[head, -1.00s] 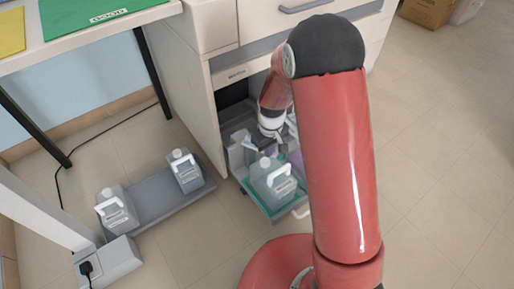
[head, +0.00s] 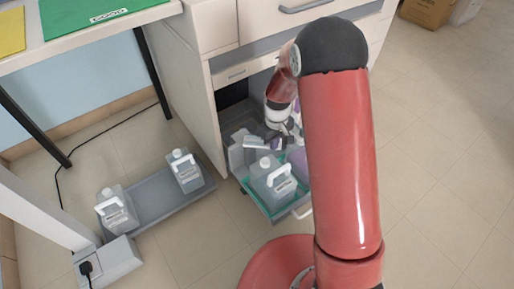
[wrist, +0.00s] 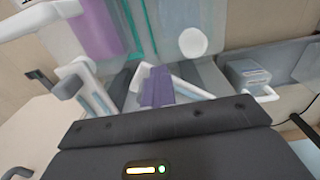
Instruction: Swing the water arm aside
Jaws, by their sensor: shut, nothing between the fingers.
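My gripper (head: 278,142) reaches down into the open pull-out under the cabinet, above a grey jug (head: 272,184) with a white handle. In the wrist view its closed fingers (wrist: 157,86) show as a narrow purple-grey block with nothing held. Pale bars lie close behind and beside the fingers; contact cannot be told. I cannot pick out the water arm for certain in either view. Much of the pull-out's right side is hidden behind my red arm in the head view.
The pull-out tray (head: 255,192) also holds a purple container (head: 298,160). Two grey jugs (head: 117,210) (head: 186,170) stand on a low grey floor tray (head: 152,198) to the left. A black cable (head: 63,198) runs along the wall.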

